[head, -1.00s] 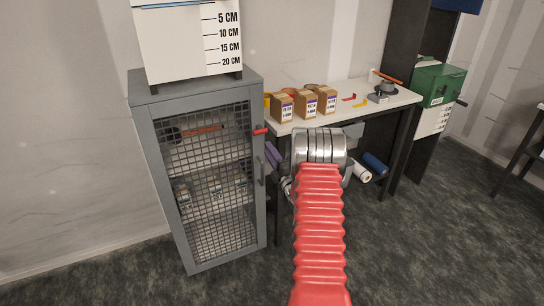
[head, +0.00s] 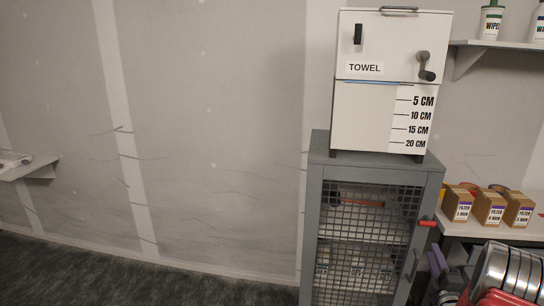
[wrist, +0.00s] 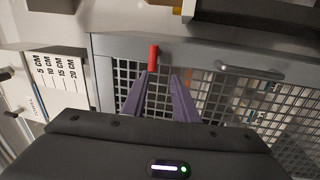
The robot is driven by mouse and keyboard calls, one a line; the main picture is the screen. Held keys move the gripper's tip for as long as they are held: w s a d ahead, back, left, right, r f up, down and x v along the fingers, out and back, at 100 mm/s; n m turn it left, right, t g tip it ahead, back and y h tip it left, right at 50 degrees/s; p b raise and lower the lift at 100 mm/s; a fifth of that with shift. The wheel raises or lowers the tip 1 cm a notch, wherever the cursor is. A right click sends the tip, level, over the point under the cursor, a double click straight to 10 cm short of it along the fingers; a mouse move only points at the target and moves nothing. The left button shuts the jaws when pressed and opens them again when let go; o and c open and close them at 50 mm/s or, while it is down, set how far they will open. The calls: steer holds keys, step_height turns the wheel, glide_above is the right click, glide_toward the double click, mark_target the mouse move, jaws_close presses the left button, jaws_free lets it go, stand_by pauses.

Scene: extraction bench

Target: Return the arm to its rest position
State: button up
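My gripper (wrist: 162,76) shows in the wrist view with its two purple fingers apart and nothing between them. It is in front of the grey mesh-door cabinet (wrist: 110,43). The cabinet's red lever (wrist: 153,57) appears just beyond the fingertips, close to the left one; I cannot tell if they touch. In the head view, the purple fingers (head: 438,262) are partly visible at the lower right, beside the cabinet's door handle (head: 414,264). My arm's silver joint and red sleeve fill the lower right corner there.
A white towel dispenser (head: 375,110) with a crank stands on the cabinet (head: 375,174). A bench with filter boxes (head: 489,207) is at the right. A wall shelf (head: 500,45) holds wipes. Another small shelf (head: 38,172) juts from the wall at far left. The floor (head: 130,282) at left is clear.

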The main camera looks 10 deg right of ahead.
steer(key=s+f+m+g, duration=0.3)
steer(key=f+m+g, duration=0.1)
steer(key=f, duration=0.3)
steer(key=s+f+m+g, duration=0.3)
steer(key=f+m+g, duration=0.1)
steer(key=f, duration=0.3)
steer(key=s+a+m+g, duration=0.3)
steer(key=s+a+r+m+y, duration=0.1)
steer(key=s+a+r+y, duration=0.1)
steer(key=s+a+r, duration=0.6)
steer(key=s+a+r+m+g+y, duration=0.1)
steer(key=s+a+r+y, duration=0.1)
steer(key=s+a+r, duration=0.6)
steer(key=s+a+r+m+g+y, duration=0.1)
steer(key=s+a+r, duration=0.7)
steer(key=a+r, duration=0.7)
steer(key=a, duration=1.2)
steer(key=shift+a+r+y, duration=0.15)
steer(key=shift+a+y, duration=0.05)
steer(key=shift+y, duration=0.2)
steer(key=shift+o, duration=0.5)
steer(key=shift+s, duration=0.1)
